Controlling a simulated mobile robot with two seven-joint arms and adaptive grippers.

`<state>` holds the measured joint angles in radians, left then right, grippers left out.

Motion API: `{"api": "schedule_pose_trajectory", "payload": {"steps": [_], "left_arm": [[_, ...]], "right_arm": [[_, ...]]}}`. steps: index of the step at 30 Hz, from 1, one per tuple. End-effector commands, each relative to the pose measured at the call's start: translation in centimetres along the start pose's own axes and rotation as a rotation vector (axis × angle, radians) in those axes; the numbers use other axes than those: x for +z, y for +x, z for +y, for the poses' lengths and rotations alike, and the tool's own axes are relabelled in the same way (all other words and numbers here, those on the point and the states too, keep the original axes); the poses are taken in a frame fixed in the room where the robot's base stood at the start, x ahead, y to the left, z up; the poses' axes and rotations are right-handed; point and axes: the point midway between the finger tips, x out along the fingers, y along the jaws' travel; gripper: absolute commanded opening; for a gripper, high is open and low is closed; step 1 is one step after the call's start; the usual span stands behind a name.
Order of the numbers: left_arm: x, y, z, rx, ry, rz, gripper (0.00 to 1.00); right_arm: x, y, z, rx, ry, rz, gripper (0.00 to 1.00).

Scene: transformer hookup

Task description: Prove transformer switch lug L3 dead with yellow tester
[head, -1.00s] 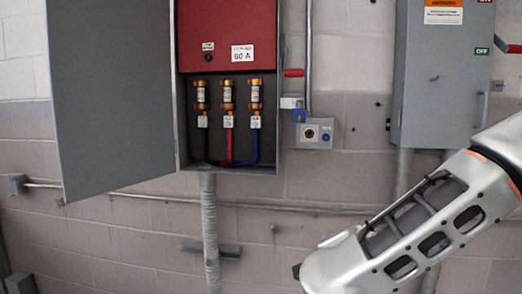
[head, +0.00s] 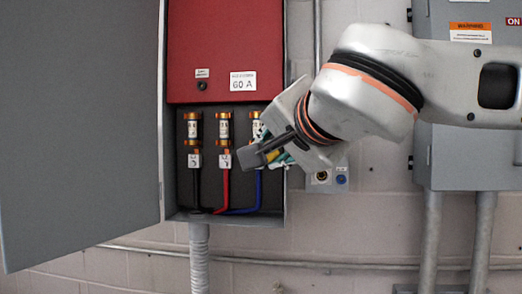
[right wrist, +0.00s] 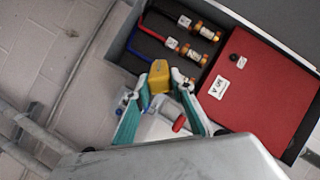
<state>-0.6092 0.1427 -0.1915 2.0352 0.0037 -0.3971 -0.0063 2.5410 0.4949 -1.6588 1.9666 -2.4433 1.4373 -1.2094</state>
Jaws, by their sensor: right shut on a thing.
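The open grey switch box shows three fuses with labelled lugs below on black, red and blue wires. The black-wire lug (head: 195,160) and red-wire lug (head: 225,160) are clear. The right-hand lug, above the blue wire (head: 259,190), is hidden behind my right gripper (head: 284,156). That gripper is shut on the yellow tester (right wrist: 159,77), between its green-lined fingers. The tester (head: 272,155) points left across the box's lower right in the head view. I cannot tell whether its tip touches a lug. My left gripper is out of view.
A grey door (head: 75,120) stands open on the left. A red panel (head: 225,50) fills the box's upper part. A small outlet box (head: 328,179) is below my right wrist. Another grey cabinet (head: 465,150) hangs at right. Conduits run along the wall below.

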Motion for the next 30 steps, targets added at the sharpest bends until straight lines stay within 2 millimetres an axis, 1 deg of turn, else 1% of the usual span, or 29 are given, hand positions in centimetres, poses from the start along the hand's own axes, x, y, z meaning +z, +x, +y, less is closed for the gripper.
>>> {"api": "schedule_pose_trajectory", "payload": {"steps": [5, 16, 24, 30], "left_arm": [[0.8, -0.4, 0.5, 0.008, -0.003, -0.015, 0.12], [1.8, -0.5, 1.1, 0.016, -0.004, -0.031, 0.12], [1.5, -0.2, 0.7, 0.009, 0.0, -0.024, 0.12], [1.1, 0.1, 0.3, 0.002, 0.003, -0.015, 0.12]], "right_arm": [[-0.2, 0.4, -0.1, -0.001, 0.001, 0.0, 0.02], [-1.6, 3.1, 0.3, 0.001, 0.003, 0.0, 0.02], [-2.8, 5.2, 0.6, 0.001, 0.003, 0.0, 0.02], [-3.4, 6.3, 0.7, 0.001, 0.002, 0.0, 0.02]]}}
